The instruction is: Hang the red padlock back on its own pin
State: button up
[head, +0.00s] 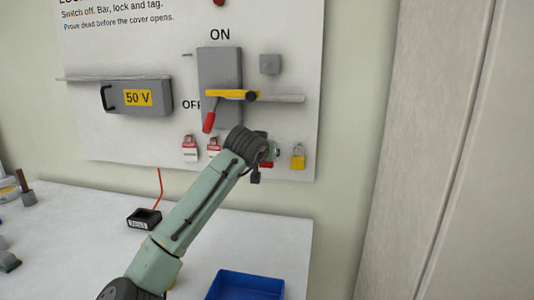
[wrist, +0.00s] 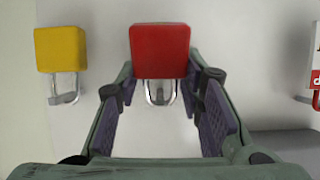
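The red padlock (wrist: 160,48) is at the top middle of the wrist view, its silver shackle (wrist: 160,93) showing below the body. My gripper (wrist: 161,66) has a fingertip snug against each side of the padlock body. In the head view the red padlock (head: 266,163) shows only in part behind my wrist, in front of the lower right of the board. I cannot tell whether its shackle is around a pin; its own pin is not clearly visible.
A yellow padlock (head: 298,157) hangs just right of the red one. Red-and-white tags (head: 189,148) hang to the left. Above are the switch (head: 220,70) with its red-ended handle and a yellow bar (head: 232,94). A blue tray (head: 246,286) and black meter (head: 144,219) are on the table.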

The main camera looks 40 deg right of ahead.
jog(key=o, duration=0.5)
